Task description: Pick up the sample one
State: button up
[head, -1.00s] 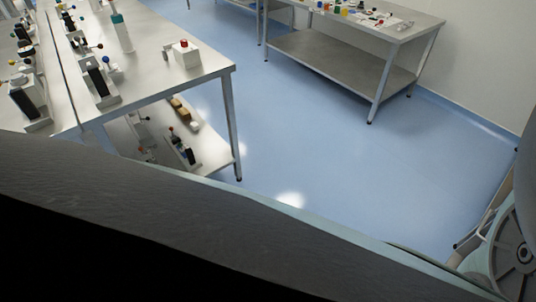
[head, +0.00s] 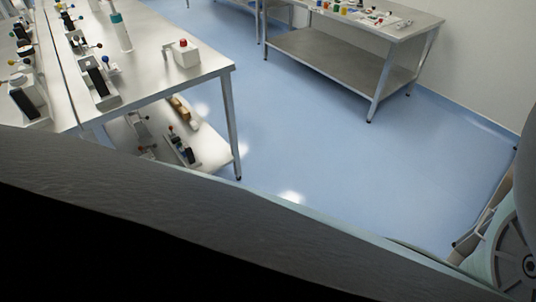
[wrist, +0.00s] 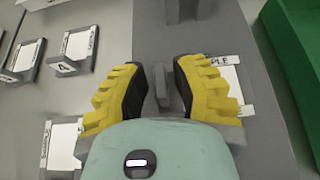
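My gripper (wrist: 160,88) shows in the wrist view with two yellow ribbed fingers and dark inner pads. The fingers stand apart, with a narrow grey upright piece (wrist: 160,90) in the gap between them. I cannot tell whether the pads touch it. A white card marked SAMPLE (wrist: 228,84) lies in a grey holder, partly hidden behind the right finger; its number is not readable. Another SAMPLE card (wrist: 62,146) is at the lower left. I cannot tell which one is sample one. The gripper does not show in the head view.
The wrist view also has a holder marked 4 (wrist: 76,48), another holder (wrist: 22,60) and a green container (wrist: 294,50) at the right. The head view shows a steel bench (head: 160,84) with devices, a far table (head: 335,62) and open blue floor (head: 310,140).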

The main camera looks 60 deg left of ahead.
grip_shut()
dwell(0.4)
jog(key=shift+r+p, duration=0.6)
jog(key=r+p, duration=0.2)
jog(key=shift+s+a+r+p, duration=0.25)
jog(key=shift+a+r+p, duration=0.05)
jog(key=shift+r+p, duration=0.05)
jog(key=s+a, duration=0.2)
jog(key=a, duration=0.1)
jog(key=s+a+p, duration=0.1)
jog(key=s+a, duration=0.2)
jog(key=s+a+r+p, duration=0.1)
jog(key=s+a, duration=0.1)
jog(key=a, duration=0.1)
jog(key=shift+s+a, duration=0.2)
jog(key=shift+a, duration=0.2)
jog(key=s+a+p, duration=0.1)
jog(key=a+p, duration=0.1)
jog(key=p, duration=0.2)
jog(key=shift+s+a+r+p, duration=0.1)
jog(key=shift+s+p, duration=0.25)
jog(key=shift+s, duration=0.05)
